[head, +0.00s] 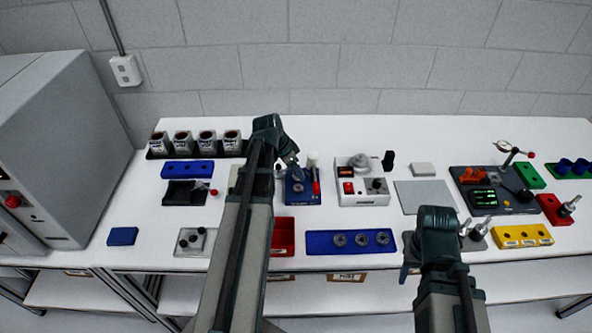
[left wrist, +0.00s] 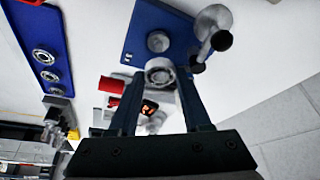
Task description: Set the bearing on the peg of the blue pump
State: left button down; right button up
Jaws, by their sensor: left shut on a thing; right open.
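The blue pump (head: 296,199) stands mid-table, with a white-topped post and a red part at its right side. In the left wrist view its blue plate (left wrist: 145,22) carries a round grey peg (left wrist: 158,41). My left gripper (head: 291,162) is above the back of the pump. It is shut on a silver ring bearing (left wrist: 160,71), seen between the fingertips (left wrist: 160,85) in the left wrist view. The bearing appears beside the peg in that picture; the height gap cannot be told. My right gripper (head: 407,272) is open and empty at the table's front edge.
A blue tray (head: 320,243) with three bearings lies in front of the pump. A grey mat (head: 425,196) lies further right. A black-knobbed grey post (left wrist: 213,22) rises close to the peg.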

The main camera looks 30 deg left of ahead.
aim_at(296, 188)
pick_arm(q)
jog(key=shift+f+b, duration=0.6)
jog(key=shift+f, duration=0.4)
pick_arm(e)
jog(key=shift+f, duration=1.05)
pick_arm(q)
jog(key=shift+f, duration=0.2)
pick_arm(e)
jog(key=shift+f, duration=0.15)
pick_arm(q)
jog(key=shift+f+b, duration=0.7)
jog(key=shift+b, duration=0.15)
pick_arm(e)
jog(key=shift+f, duration=0.7)
pick_arm(q)
jog(key=shift+f, duration=0.2)
pick_arm(e)
jog(key=shift+f, duration=0.2)
pick_arm(q)
jog(key=shift+f+b, duration=0.5)
jog(key=shift+b, duration=0.2)
pick_arm(e)
jog(key=shift+f, duration=0.5)
pick_arm(q)
grip_release()
